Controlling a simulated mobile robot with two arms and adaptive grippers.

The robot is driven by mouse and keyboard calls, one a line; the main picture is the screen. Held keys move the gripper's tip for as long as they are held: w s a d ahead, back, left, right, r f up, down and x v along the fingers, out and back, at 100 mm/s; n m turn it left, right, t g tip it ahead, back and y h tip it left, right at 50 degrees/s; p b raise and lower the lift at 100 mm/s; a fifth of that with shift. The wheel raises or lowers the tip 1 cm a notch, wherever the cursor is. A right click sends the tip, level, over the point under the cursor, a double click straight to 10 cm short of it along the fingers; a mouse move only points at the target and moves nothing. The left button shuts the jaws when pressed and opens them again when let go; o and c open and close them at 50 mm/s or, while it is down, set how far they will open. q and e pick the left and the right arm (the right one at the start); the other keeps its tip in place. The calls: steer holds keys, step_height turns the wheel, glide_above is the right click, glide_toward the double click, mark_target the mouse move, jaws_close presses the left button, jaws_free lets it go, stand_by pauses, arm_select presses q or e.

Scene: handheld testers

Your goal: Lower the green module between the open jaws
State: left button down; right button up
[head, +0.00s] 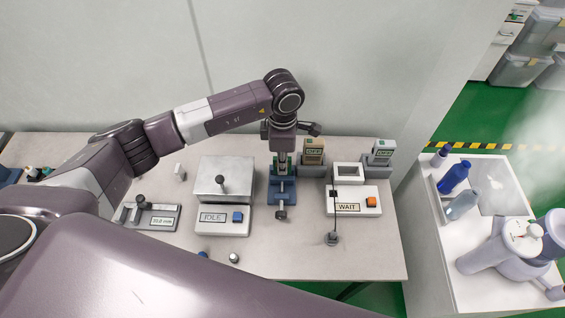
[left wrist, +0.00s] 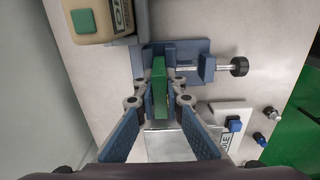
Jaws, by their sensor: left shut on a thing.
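My left gripper (head: 283,158) points down over the blue vise (head: 289,188), and its arm hides part of the vise. In the left wrist view its fingertips (left wrist: 159,90) are shut on the green module (left wrist: 159,78), a narrow upright block. The blue vise also shows behind the module (left wrist: 190,47), with a screw and dark knob (left wrist: 239,66) to the right. The module overlaps the vise in that view; I cannot tell how far its lower end is from the jaws. My right gripper is not in view.
A beige OFF tester (head: 314,146) stands close behind the vise, and a grey one (head: 382,149) farther right. The IDLE box (head: 235,222) with its metal plate is left of the vise; the WAIT box (head: 368,207) is right. The table's front strip is mostly clear.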

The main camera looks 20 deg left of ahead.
arm_select(q)
steer(key=shift+f+b, duration=0.7)
steer(key=shift+f, duration=0.1)
steer(key=c, duration=2)
jaws_free()
steer(key=shift+o, duration=0.3)
step_height(320, 180, up, 12)
steer(key=shift+r, duration=0.1)
